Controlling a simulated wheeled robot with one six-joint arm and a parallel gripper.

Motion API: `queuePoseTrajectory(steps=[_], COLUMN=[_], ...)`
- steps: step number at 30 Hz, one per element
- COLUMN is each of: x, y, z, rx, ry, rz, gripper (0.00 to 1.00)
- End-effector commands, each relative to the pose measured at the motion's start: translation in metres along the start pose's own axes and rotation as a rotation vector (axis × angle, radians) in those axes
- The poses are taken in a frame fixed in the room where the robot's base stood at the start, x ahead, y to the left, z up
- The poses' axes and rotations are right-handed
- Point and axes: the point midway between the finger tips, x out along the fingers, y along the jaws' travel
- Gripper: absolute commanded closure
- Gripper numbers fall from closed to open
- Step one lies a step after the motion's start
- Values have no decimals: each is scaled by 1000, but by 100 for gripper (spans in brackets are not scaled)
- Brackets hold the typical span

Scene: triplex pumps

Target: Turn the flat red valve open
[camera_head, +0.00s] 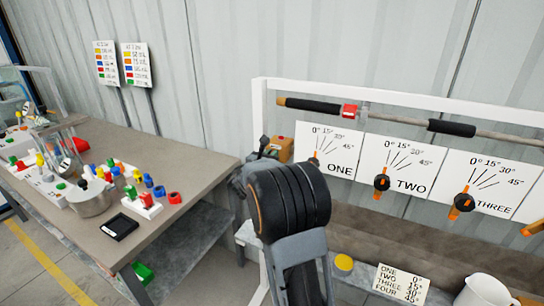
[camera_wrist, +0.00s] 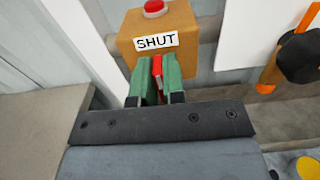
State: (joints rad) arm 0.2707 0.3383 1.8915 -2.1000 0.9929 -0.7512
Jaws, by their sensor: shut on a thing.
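The flat red valve (camera_wrist: 157,66) shows in the wrist view as a thin red strip in front of a tan box (camera_wrist: 190,20). The box carries a white label reading SHUT (camera_wrist: 157,41) and a round red button (camera_wrist: 155,8) on top. My gripper (camera_wrist: 155,75) has its green fingers closed on the red strip, one on each side. The strip's lower part is hidden between the fingers. In the head view the tan box (camera_head: 281,147) is just behind my arm, left of panel ONE (camera_head: 340,168); the valve itself is hidden there.
Panels TWO (camera_head: 408,184) and THREE (camera_head: 487,203), with dark knobs and orange pointers, stand to the right. A workbench (camera_head: 165,225) with coloured caps is at left.

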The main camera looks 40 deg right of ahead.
Motion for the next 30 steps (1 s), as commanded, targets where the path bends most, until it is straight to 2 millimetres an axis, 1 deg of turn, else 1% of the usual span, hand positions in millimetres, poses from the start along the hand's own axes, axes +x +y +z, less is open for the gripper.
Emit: queuePoseTrajectory(steps=[5, 11, 17, 30], x=[0, 0, 0, 0], y=[0, -1, -3, -7], z=[-1, -5, -8, -11], rx=[11, 85, 242, 661], ry=[-1, -2, -4, -3], rz=[1, 1, 2, 3], gripper=[100, 100, 100, 100])
